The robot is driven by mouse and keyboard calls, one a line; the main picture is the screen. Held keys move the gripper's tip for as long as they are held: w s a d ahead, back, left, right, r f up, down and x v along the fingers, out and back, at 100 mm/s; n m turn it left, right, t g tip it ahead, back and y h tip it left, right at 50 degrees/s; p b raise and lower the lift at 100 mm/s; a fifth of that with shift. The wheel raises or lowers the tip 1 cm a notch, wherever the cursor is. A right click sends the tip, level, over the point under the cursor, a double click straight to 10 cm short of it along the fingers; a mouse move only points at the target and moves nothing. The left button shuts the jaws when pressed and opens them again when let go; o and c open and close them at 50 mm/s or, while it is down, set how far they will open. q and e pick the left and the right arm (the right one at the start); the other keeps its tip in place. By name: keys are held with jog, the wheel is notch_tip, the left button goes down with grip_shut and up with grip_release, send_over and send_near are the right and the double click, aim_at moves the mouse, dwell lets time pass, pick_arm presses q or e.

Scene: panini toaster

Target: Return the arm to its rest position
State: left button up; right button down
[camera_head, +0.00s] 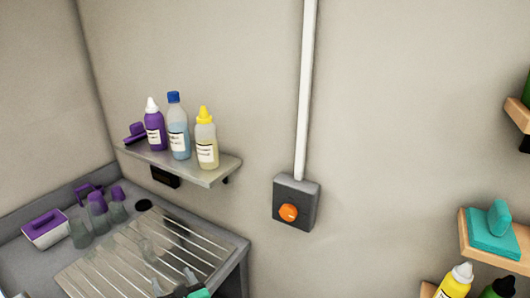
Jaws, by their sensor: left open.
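My left gripper (174,281) shows at the bottom edge of the head view, over the front of the ribbed metal drainboard (95,272). Its two fingertips are apart and nothing shows between them. The rest of my left arm is cut off by the frame. My right gripper and arm are not in view.
A wall shelf (215,174) holds several bottles, including a blue-capped bottle (178,130). A dark wall box (308,192) has an orange knob (288,212). Cups and a purple-and-white caddy (46,232) stand on the counter. Wooden shelves (478,252) are at right.

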pick_arm(q)
jog(key=s+d+r+m+t+h, duration=0.2)
jog(key=d+r+m+t+h, duration=0.3)
jog(key=m, duration=0.5)
jog(key=s+d+r+m+t+h, duration=0.25)
jog(key=r+m+h, duration=0.35)
jog(key=m, duration=0.4)
jog(key=s+d+f+m+g+h, duration=0.3)
jog(key=f+m+g+h, duration=0.15)
jog(key=m, duration=0.35)
jog(key=s+d+f+m+g+h, duration=0.35)
jog(key=f+m, duration=0.25)
jog(key=m, duration=0.3)
jog(key=s+a+f+m+g+y, duration=0.6)
jog(key=s+a+f+g+y, duration=0.4)
jog(key=s+a, duration=0.4)
notch_tip(320, 180, down, 32)
jog(key=s, duration=0.1)
jog(key=s+a+f+g, duration=0.2)
jog(key=s+a+f, duration=0.1)
jog(key=s+f, duration=1.6)
jog(key=shift+s+f+m, duration=0.15)
jog(key=shift+f+m, duration=0.15)
jog(key=shift+f, duration=0.1)
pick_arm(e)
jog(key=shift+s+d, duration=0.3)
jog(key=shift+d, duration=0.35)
pick_arm(q)
jog(key=shift+a, duration=0.1)
